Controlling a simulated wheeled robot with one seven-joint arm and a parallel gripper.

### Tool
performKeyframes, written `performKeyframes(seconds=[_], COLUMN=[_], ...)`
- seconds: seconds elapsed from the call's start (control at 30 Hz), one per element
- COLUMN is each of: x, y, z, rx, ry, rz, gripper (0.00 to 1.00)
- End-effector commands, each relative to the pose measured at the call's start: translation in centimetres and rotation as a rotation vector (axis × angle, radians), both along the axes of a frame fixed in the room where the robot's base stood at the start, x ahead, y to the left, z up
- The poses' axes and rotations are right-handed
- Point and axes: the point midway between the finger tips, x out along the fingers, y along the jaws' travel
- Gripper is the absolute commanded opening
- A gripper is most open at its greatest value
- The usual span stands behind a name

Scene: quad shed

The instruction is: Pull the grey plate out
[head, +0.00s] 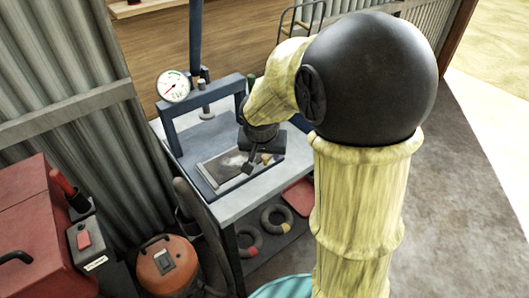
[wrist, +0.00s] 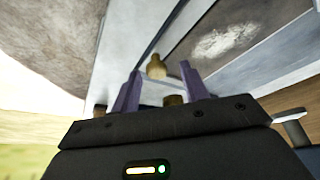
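The grey plate (head: 222,173) lies flat on the bench under the blue press frame, with a whitish patch on top. In the wrist view the plate (wrist: 190,45) fills the upper right, with the pale patch beside its middle. A brass knob (head: 266,158) stands at its right end. In the wrist view the knob (wrist: 155,68) shows between the fingertips, and a second brass piece (wrist: 174,100) is nearer the palm. My gripper (head: 250,166) is over the plate's right end. In the wrist view my gripper (wrist: 160,72) is open; contact with the knob cannot be told.
The blue press frame (head: 170,130) with a round gauge (head: 173,86) rises over the bench. The bench (head: 232,207) has a shelf below with rings (head: 272,218). A red cabinet (head: 35,225) and an orange canister (head: 167,265) stand left. Open floor (head: 465,180) lies right.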

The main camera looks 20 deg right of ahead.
Motion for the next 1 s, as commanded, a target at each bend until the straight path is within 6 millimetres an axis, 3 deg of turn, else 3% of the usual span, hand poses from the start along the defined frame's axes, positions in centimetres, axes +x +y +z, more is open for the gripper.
performKeyframes(seconds=[0.27, 1.0], x=[-0.5, -5.5], y=[0.2, 2.2], z=[1.4, 14.4], rx=[0.001, 0.001], ry=[-0.001, -0.003], rz=[-0.001, 0.001], gripper=[0.45, 0.45])
